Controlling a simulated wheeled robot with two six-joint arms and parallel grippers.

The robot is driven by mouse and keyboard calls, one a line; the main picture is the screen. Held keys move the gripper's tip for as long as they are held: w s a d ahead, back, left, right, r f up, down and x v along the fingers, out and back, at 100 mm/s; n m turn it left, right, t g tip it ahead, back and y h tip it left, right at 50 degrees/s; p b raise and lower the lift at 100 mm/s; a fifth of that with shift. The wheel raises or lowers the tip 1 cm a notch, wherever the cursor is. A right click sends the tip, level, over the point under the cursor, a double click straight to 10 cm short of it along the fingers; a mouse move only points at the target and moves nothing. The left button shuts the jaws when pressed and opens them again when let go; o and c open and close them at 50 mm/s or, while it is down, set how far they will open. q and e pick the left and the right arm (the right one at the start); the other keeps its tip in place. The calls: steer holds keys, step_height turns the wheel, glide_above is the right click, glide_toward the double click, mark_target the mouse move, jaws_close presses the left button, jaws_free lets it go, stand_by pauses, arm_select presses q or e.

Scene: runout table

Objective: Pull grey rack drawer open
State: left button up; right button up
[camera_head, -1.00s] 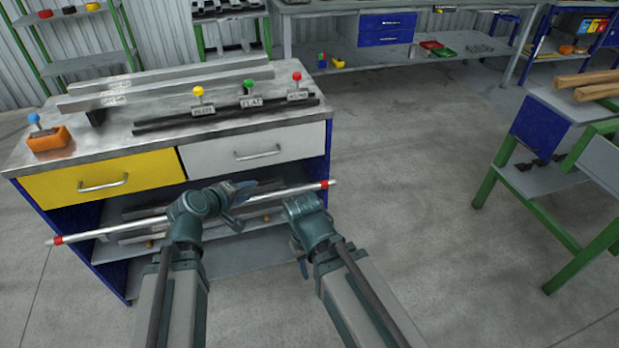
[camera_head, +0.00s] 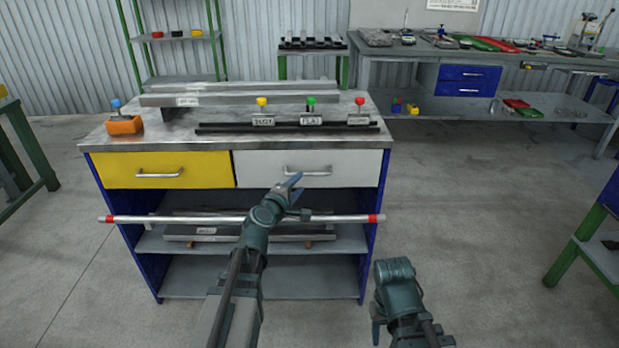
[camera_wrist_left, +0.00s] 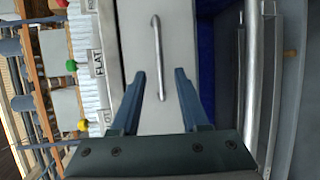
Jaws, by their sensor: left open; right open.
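The grey drawer (camera_head: 345,168) is shut in the right half of the rack, beside a yellow drawer (camera_head: 205,165). Its bar handle (camera_head: 308,172) shows in the head view. My left gripper (camera_head: 296,193) is just below and in front of that handle. In the left wrist view, my left gripper (camera_wrist_left: 160,95) is open and its fingers point at the drawer, with the handle (camera_wrist_left: 158,58) ahead between them, apart from the tips. My right gripper (camera_head: 376,318) is low at the right of the rack, away from the drawer; its fingers are mostly hidden.
A silver bar with red ends (camera_head: 190,219) runs across the rack front below the drawers, close to my left gripper. The rack top (camera_head: 225,120) holds metal bars and coloured knobs. Floor (camera_head: 480,230) to the right is clear.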

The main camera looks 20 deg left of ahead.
mark_target(307, 175)
arm_select(q)
steer(key=b+x, duration=0.1)
steer(key=x, duration=0.7)
steer(key=shift+w+f, duration=0.1)
steer(key=shift+w, duration=0.2)
jaws_close()
stand_by(1.1)
